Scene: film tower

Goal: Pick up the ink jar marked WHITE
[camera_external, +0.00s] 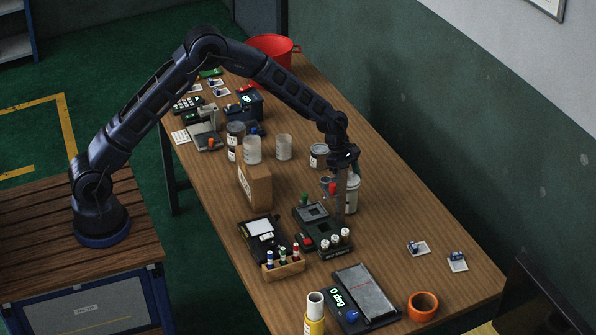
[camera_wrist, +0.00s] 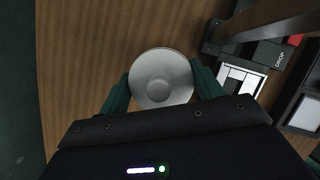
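A pale jar or bottle (camera_external: 351,195) with a label stands on the table at the right, partly behind a dark post. Its label is too small to read, so I cannot confirm it says WHITE. My gripper (camera_external: 345,163) is right above it, pointing down. In the wrist view, a round pale lid (camera_wrist: 161,78) lies between the two green fingers of my gripper (camera_wrist: 162,88). The fingers are spread to its two sides and look very close to it. I cannot tell whether they touch it.
A dark device with a post (camera_external: 340,190) stands close beside the jar. Small white-capped bottles (camera_external: 334,241) sit in a rack in front. Several cans and cups, including a labelled one (camera_external: 319,155), stand farther back. The table's right side is mostly clear.

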